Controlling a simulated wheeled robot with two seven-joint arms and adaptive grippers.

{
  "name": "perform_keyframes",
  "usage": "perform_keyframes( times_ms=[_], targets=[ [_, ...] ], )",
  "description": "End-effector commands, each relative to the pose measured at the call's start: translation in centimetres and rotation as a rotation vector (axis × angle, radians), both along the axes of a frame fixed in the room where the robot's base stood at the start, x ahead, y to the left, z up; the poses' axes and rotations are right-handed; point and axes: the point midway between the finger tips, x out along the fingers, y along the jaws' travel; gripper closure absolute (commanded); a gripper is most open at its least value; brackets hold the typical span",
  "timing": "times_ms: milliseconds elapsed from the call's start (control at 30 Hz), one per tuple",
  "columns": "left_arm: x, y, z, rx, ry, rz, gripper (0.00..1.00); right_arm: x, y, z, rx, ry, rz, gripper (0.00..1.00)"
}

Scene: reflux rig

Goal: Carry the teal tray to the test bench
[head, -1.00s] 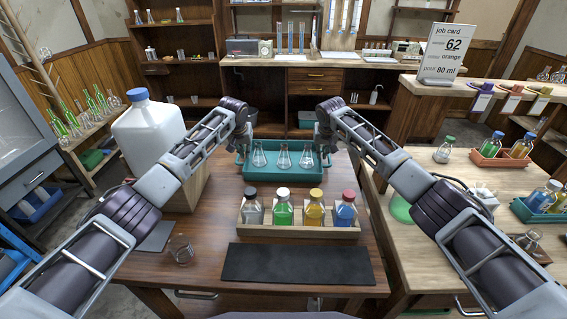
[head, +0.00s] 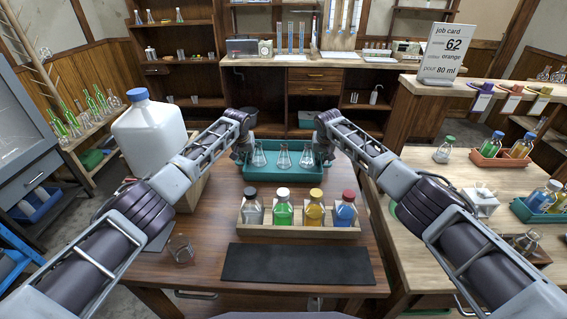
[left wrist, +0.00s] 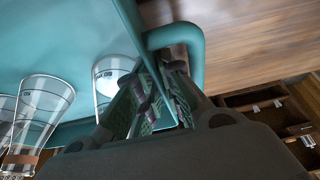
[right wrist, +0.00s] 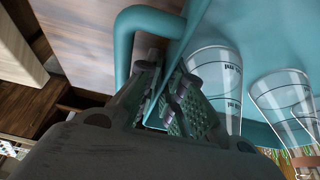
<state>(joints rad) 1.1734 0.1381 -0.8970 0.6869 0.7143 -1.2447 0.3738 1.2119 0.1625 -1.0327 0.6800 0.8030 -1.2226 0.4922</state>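The teal tray (head: 286,180) sits on the far part of the wooden table, with three clear conical flasks (head: 283,158) upright in it. My left gripper (head: 241,155) is at the tray's left end and my right gripper (head: 322,153) is at its right end. In the left wrist view the fingers (left wrist: 158,108) straddle the tray's end wall beside the looped teal handle (left wrist: 190,40). In the right wrist view the fingers (right wrist: 165,105) do likewise beside the other handle (right wrist: 125,45). Both show a gap between their pads. Which surface is the test bench is not labelled.
A rack (head: 300,231) with several capped bottles stands in front of the tray, behind a black mat (head: 300,263). A large white jug (head: 148,135) is on the left. A pale bench (head: 455,185) lies right, with a job card (head: 441,52) behind. Another bench (head: 290,61) stands at the back.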

Motion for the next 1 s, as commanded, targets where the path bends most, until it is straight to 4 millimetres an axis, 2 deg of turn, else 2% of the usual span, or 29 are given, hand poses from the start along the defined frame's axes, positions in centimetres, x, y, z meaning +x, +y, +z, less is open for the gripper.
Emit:
perform_keyframes(
  times_ms=[200,300,1000],
  targets=[
    [0.00,0.00,0.00,0.000,0.000,0.000,0.91,0.01,0.01,0.01,0.000,0.000,0.000,0.91],
    [-0.01,0.00,0.00,0.000,0.000,0.000,1.00,0.01,0.01,0.01,0.000,0.000,0.000,1.00],
    [0.03,0.01,0.32,0.000,-0.001,0.001,1.00,0.05,0.01,0.36,0.000,-0.002,0.000,1.00]
  ],
)
